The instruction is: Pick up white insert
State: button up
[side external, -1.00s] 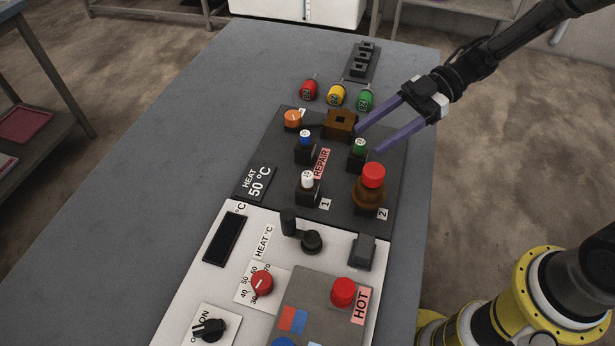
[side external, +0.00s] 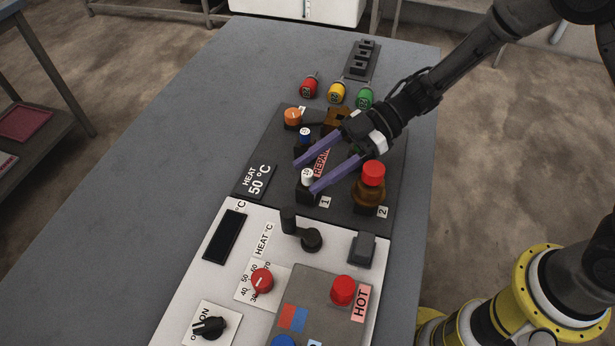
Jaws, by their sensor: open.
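The white insert (side external: 307,177) stands upright in a black holder beside the label "1" on the dark panel. My gripper (side external: 304,177) is open, with two long purple fingers pointing left. In the picture, the lower fingertip is right beside the white insert and the upper fingertip lies above and left of it. I cannot tell whether a finger touches the insert. Nothing is held between the fingers.
A blue-topped insert (side external: 305,135) stands just above the upper finger. A brown bottle with a red cap (side external: 371,183) stands to the right. A brown block (side external: 337,118) is behind my gripper. A black lever (side external: 300,231) rises below. The grey table (side external: 150,150) is clear on the left.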

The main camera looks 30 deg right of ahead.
jog(key=shift+a, duration=0.15)
grip_shut()
jog(key=shift+r, duration=0.1)
dwell(0.4)
